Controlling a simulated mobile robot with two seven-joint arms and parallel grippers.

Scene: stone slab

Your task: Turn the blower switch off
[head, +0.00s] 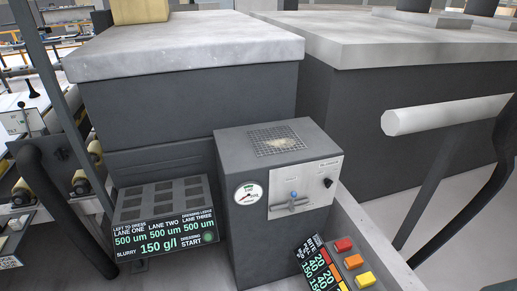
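A grey machine box (270,170) with a mesh grille (276,139) on top stands in the middle of the head view. Its front carries a round gauge (249,193) and a light control panel (304,187). On the panel are a blue-tipped lever (293,197) in a horizontal slot and a small black switch or knob (328,183) at the upper right. Neither of my grippers is in view.
Large stone-topped dark blocks (190,45) stand behind. A sloped lane display (165,232) is at left. A tilted display (317,262) and red, orange and yellow buttons (354,261) sit at lower right. A thick white bar (440,113) juts in at right.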

